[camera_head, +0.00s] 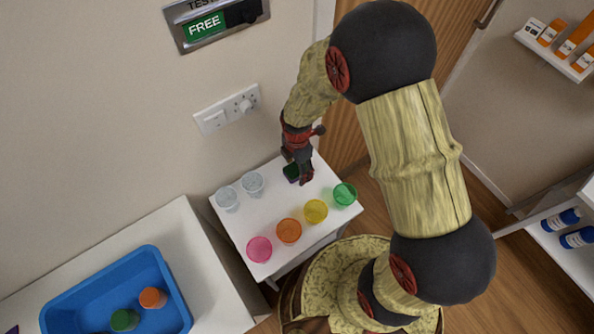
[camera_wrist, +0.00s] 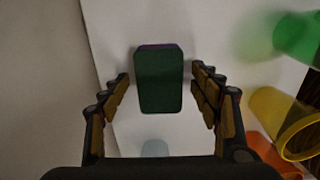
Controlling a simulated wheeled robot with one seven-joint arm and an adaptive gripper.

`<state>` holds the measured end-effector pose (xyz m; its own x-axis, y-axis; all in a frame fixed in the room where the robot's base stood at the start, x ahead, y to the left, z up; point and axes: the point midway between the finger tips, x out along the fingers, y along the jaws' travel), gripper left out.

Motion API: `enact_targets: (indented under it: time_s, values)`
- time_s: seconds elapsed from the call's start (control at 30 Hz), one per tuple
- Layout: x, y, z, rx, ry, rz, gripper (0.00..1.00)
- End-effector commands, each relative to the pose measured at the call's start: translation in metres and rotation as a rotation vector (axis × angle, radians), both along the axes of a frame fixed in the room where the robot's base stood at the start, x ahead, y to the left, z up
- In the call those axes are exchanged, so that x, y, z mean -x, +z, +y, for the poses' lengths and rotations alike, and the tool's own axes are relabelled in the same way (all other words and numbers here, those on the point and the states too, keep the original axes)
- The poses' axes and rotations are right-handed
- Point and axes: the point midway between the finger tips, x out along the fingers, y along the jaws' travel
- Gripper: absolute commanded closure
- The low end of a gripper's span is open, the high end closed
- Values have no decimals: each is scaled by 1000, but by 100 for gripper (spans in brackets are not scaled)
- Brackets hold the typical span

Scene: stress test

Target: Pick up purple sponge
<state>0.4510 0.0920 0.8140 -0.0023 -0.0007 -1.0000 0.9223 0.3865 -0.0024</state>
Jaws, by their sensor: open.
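The sponge (camera_wrist: 159,80) lies on the small white table (camera_head: 238,229). In the wrist view its top is dark green, with a thin purple strip along its far edge. In the head view the sponge (camera_head: 291,173) is partly hidden by my gripper (camera_head: 302,172). In the wrist view my gripper (camera_wrist: 160,88) is open, with one finger on each side of the sponge and a gap on both sides. The fingers do not touch it. I cannot tell the exact height of the fingertips above the table.
Clear cups (camera_head: 227,199) stand at the table's left. Pink (camera_head: 259,249), orange (camera_head: 289,231), yellow (camera_head: 316,211) and green (camera_head: 345,194) cups line its front edge. A wall with a socket (camera_head: 227,108) is close behind. A blue tray (camera_head: 165,270) is at lower left.

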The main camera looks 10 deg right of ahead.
Motion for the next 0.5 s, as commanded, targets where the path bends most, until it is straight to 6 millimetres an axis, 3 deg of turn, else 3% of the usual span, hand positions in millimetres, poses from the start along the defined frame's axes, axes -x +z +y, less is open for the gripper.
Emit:
enact_targets:
  time_s: [0.2, 0.5]
  values:
    - [-1, -1, 0, -1, 0, -2, 37]
    - [-1, -1, 0, -1, 0, -2, 54]
